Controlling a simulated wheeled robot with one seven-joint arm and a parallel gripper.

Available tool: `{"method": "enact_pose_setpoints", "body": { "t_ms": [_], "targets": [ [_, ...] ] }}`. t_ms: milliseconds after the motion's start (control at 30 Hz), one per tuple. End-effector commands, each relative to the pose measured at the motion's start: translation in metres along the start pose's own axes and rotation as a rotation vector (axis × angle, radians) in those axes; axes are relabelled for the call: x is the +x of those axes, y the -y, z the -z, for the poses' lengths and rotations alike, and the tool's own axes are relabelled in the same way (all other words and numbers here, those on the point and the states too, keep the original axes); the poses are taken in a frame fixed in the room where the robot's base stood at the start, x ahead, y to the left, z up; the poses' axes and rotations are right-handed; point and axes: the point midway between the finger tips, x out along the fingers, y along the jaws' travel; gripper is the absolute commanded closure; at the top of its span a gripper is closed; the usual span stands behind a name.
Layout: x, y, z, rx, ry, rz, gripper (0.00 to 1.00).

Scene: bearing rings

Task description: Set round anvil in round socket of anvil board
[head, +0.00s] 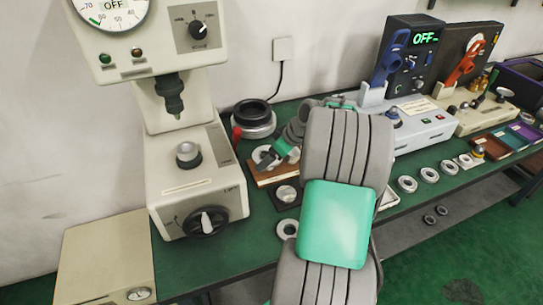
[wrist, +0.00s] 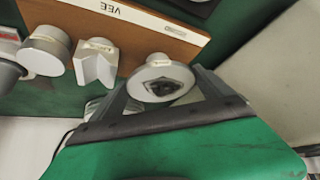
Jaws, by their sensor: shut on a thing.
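The brown wooden anvil board (head: 268,180) lies on the green bench right of the press and is partly hidden by my arm. In the wrist view the board (wrist: 135,22) carries a white strip reading VEE. My gripper (wrist: 160,82) is shut on a round light-grey piece, the round anvil (wrist: 158,68), with a dark marking on its face. It is at the board's edge; whether it touches the board or sits in a socket I cannot tell. A vee-notched grey anvil (wrist: 96,62) and another grey round-ended piece (wrist: 45,50) stand left of it. In the head view my gripper (head: 268,160) is over the board.
A large press (head: 195,185) with a knob stands left of the board. A black-and-silver round pot (head: 254,118) is behind it. Several rings, including one ring (head: 407,184), lie to the right.

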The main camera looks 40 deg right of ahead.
Motion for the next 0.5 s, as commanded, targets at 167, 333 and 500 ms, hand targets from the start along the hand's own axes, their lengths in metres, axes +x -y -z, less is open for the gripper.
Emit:
{"method": "enact_pose_setpoints", "body": {
  "t_ms": [167, 333, 500],
  "targets": [
    [0.0020, -0.0007, -0.0007, -0.002, -0.002, -0.002, 0.83],
    [0.0055, -0.0007, -0.0030, -0.002, -0.002, -0.002, 0.83],
    [0.0089, -0.0006, -0.0052, -0.002, -0.002, -0.002, 0.83]
  ]
}}
